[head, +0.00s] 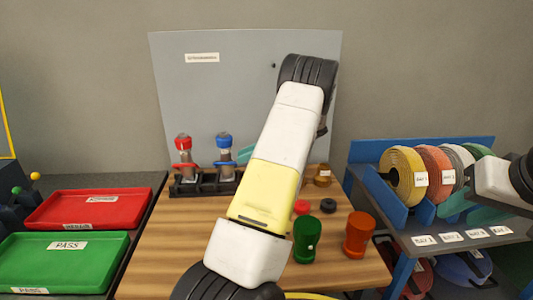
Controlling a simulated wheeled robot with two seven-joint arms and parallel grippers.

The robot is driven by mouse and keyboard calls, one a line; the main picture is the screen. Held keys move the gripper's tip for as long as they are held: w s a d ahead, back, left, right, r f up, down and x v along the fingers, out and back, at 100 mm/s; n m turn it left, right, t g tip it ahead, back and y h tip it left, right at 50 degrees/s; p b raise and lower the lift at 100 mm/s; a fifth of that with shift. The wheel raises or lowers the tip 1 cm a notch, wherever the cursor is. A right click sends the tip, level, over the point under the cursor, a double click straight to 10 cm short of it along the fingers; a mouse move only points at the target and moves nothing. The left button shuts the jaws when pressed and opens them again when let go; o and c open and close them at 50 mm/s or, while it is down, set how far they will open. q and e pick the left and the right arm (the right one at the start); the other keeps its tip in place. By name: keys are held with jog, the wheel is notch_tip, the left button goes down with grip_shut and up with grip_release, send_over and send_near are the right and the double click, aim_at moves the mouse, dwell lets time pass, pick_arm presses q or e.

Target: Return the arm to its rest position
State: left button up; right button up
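One of my arms, white and yellow, rises through the middle of the head view and blocks part of the table. A teal fingertip of my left gripper (245,154) shows beside it, next to the blue-topped pump (224,150); the rest is hidden. My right gripper (466,209) is at the right, in front of the tape-roll shelf, with its two teal fingers apart and nothing seen between them. A red-topped pump (184,152) stands left of the blue one, both upright in a black rack (187,188).
A green cup (306,240), an orange cup (358,235), a red cap (301,207), a black cap (328,206) and a small amber part (322,176) stand on the wooden table (160,250). Red (130,205) and green (115,262) trays lie left. A blue shelf (392,212) holds rolls right.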

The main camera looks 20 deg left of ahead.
pick_arm(q)
jog(key=s+d+r+n+t+h, duration=0.4)
jog(key=s+d, duration=0.4)
jog(key=s+d+r+n+t+h, duration=0.4)
jog(key=s+d+r+h, duration=0.1)
jog(key=s+d, duration=0.3)
jog(key=s+d+r+n+t+h, duration=0.4)
jog(key=s+d+t, duration=0.1)
jog(key=s+d, duration=0.3)
jog(key=shift+d+r+h, duration=0.15)
jog(key=shift+d+h, duration=0.25)
jog(key=shift+d, duration=0.2)
jog(key=shift+s+a, duration=0.1)
